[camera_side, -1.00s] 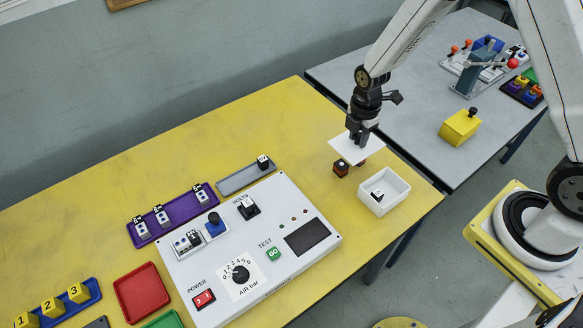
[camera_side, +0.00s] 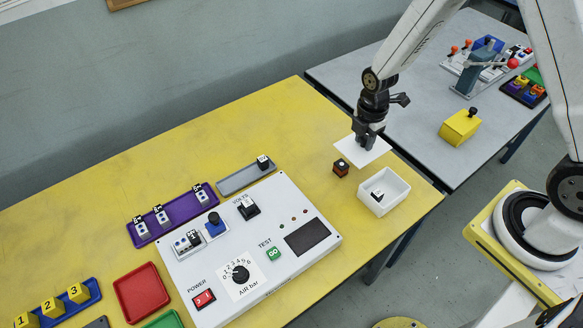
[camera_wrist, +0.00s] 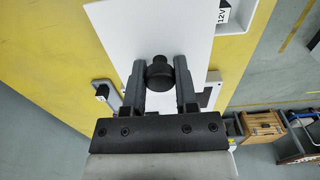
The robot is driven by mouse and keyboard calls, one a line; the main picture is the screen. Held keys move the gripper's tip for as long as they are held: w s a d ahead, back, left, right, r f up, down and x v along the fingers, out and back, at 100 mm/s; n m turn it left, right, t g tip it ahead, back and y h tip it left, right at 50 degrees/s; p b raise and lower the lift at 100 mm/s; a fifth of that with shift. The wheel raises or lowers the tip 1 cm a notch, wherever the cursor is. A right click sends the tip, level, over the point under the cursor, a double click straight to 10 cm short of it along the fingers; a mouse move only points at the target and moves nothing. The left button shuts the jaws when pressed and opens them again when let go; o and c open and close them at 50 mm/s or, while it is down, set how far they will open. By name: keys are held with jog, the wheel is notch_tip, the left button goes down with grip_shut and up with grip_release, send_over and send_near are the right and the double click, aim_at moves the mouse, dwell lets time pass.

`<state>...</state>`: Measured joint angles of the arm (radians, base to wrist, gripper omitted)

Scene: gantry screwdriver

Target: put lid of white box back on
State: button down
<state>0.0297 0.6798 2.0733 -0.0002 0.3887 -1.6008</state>
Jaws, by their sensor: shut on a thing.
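The white box (camera_side: 399,188) stands open on the yellow table near its right end, with a small white and black block (camera_side: 377,194) inside. My gripper (camera_side: 366,146) is shut on the black knob (camera_wrist: 160,74) of the flat white lid (camera_side: 350,152). The lid hangs above the table, behind and to the left of the box in the side view, apart from it. In the wrist view the lid (camera_wrist: 125,28) fills the top middle, and part of the box (camera_wrist: 240,30) shows beyond its right edge with a "12V" block in it.
A small dark brown block (camera_side: 341,168) stands on the table left of the box, below the lid. A white control panel (camera_side: 262,270) lies farther left. A grey table with a yellow box (camera_side: 460,127) stands behind.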

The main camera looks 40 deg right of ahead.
jog(key=s+d, duration=0.2)
jog(key=s, duration=0.6)
jog(key=shift+s+r, duration=0.25)
jog(key=shift+s, duration=0.15)
jog(key=shift+f, duration=0.25)
jog(key=shift+f, duration=3.2)
jog(key=shift+f, duration=1)
jog(key=shift+c, duration=1.5)
grip_release()
jog(key=shift+r, duration=0.15)
notch_tip(320, 180, up, 8)
jog(key=shift+f, duration=0.25)
